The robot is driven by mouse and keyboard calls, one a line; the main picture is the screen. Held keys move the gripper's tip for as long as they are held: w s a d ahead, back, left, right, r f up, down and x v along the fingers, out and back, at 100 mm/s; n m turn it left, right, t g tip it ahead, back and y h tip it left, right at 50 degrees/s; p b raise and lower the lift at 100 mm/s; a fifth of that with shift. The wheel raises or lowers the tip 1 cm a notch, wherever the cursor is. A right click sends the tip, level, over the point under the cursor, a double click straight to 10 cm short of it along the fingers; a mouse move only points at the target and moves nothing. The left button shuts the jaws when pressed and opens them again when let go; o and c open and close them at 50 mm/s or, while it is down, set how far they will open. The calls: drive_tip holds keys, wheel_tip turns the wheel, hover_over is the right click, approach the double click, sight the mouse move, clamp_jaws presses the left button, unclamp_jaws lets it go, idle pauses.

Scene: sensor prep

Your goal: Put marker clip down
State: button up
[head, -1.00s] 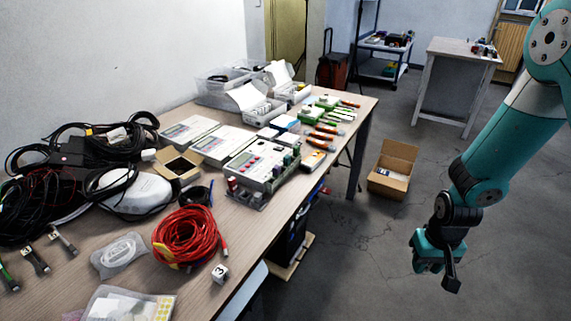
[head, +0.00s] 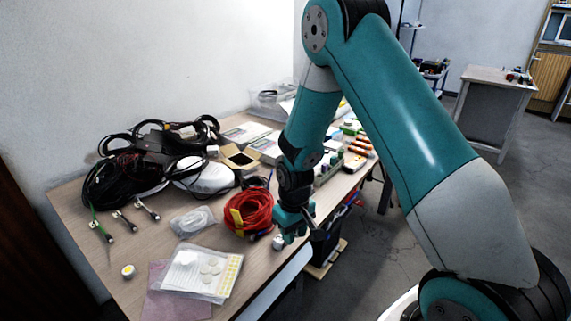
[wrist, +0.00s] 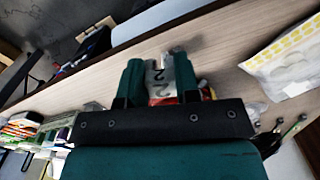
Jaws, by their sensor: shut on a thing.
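My gripper (head: 291,228) is low over the front edge of the wooden table, beside the red cable coil (head: 248,212). In the head view a small white block (head: 278,243) sits at the gripper's lower left, partly covered by the fingers. I cannot tell whether the held piece touches the table top.
A clear bag of parts (head: 200,273) lies on a pink sheet at the front. A small bagged item (head: 192,221) lies left of the coil. Black cables (head: 125,180) fill the back left. Bare wood (head: 100,262) shows at the front left.

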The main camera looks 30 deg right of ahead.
drive_tip(key=w+d+r+n, duration=0.1)
drive_tip(key=w+d+r, duration=0.25)
drive_tip(key=r, duration=0.35)
drive_tip(key=w+d+r+n, duration=0.2)
drive_tip(key=w+d+r, duration=0.15)
drive_tip(key=r, duration=0.35)
drive_tip(key=f, duration=1.3)
drive_tip(key=f+p, duration=0.1)
drive_tip(key=f, duration=0.5)
drive_tip(key=shift+s+d+f, duration=0.1)
drive_tip(key=shift+s+f, duration=0.15)
drive_tip(key=shift+f, duration=0.15)
drive_tip(key=o, duration=0.9)
drive_tip(key=shift+o, duration=0.2)
